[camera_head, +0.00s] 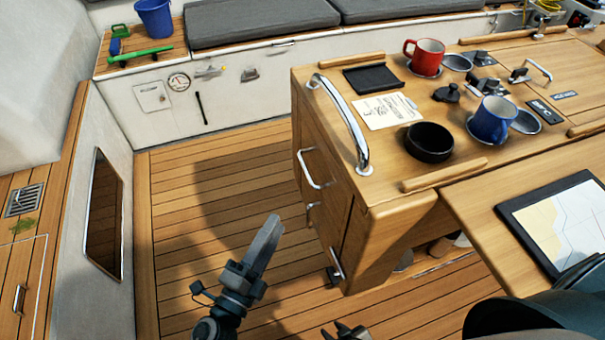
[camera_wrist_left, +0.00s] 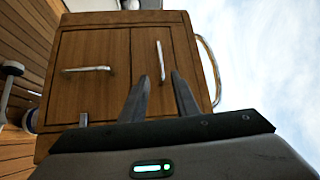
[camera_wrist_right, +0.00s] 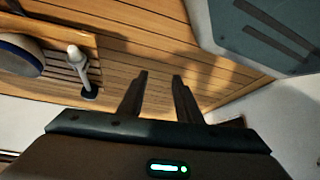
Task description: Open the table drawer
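The wooden table (camera_head: 384,187) has a drawer (camera_head: 317,150) high in its end face. The drawer front looks flush and shut, with a silver bar handle (camera_head: 311,170). In the left wrist view, turned on its side, the drawer handle (camera_wrist_left: 160,60) appears between and beyond the fingertips. My left gripper (camera_head: 272,222) is open and empty, left of and apart from the end face; its fingers (camera_wrist_left: 160,76) show a clear gap. My right gripper (camera_head: 350,330) shows at the bottom edge of the head view. In the right wrist view its fingers (camera_wrist_right: 161,75) are open and empty over planks.
A small handle (camera_head: 312,214) and another bar handle (camera_head: 335,265) sit lower on the end face. A chrome rail (camera_head: 342,122) stands above the drawer. Mugs (camera_head: 426,57) and a black bowl (camera_head: 429,141) are on top. The plank floor (camera_head: 215,185) to the left is clear.

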